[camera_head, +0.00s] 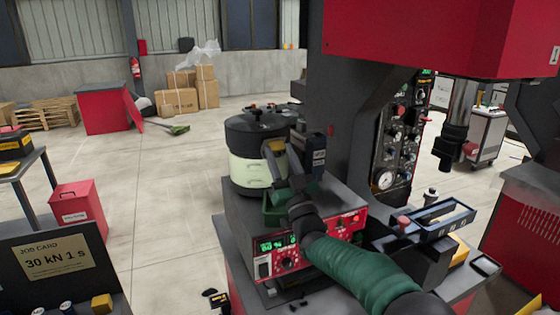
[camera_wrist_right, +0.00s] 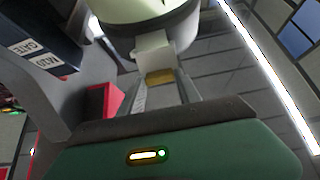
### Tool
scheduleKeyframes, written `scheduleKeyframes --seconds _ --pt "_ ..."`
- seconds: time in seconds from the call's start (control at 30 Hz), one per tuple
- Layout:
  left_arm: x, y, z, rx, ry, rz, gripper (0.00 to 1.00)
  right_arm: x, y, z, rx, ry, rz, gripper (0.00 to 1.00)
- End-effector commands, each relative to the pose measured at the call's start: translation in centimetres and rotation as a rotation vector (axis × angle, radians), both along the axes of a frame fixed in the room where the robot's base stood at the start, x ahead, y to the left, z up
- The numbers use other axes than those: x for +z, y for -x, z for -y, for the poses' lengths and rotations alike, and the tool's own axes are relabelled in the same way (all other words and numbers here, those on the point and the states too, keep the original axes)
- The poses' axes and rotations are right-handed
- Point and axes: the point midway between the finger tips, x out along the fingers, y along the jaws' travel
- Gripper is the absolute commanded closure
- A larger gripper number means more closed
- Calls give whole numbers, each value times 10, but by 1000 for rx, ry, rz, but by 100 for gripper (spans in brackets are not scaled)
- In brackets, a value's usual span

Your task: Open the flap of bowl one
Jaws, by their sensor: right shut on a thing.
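The bowl feeder's round bowl (camera_head: 246,168) has a cream wall and a black top, and stands on a grey control box. No mark tells me which bowl is bowl one. My right gripper (camera_head: 274,150) is at the bowl's front right side. In the right wrist view a pale flap-like tab (camera_wrist_right: 153,50) hangs below the bowl's rim, and my right gripper (camera_wrist_right: 160,82) is shut on its lower end. A yellow patch shows between the fingers. The fingers partly hide the tab. My left gripper is not in view.
The control box (camera_head: 233,232) has a red front with a green display. A dark labelled block (camera_wrist_right: 40,45) stands close beside the gripper. A grey press column (camera_head: 345,110) rises at the right. A black tray frame (camera_head: 440,222) lies right of my forearm.

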Motion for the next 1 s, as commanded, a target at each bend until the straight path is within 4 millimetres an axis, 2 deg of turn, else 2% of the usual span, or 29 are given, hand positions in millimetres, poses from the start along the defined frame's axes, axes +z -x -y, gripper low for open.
scheduleKeyframes --seconds 0.2,0.23,0.37,0.77,0.87,1.0 --pt "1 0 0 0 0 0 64 1 0 0 0 0 1 100" --pt "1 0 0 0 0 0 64 1 0 0 0 0 1 56" --pt "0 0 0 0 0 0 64 0 0 0 0 0 0 39" --pt "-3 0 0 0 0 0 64 -6 5 2 0 1 -3 38" --pt "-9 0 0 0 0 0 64 -18 18 7 -1 1 -4 38" --pt "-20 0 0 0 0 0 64 -42 49 17 -1 1 -5 38"
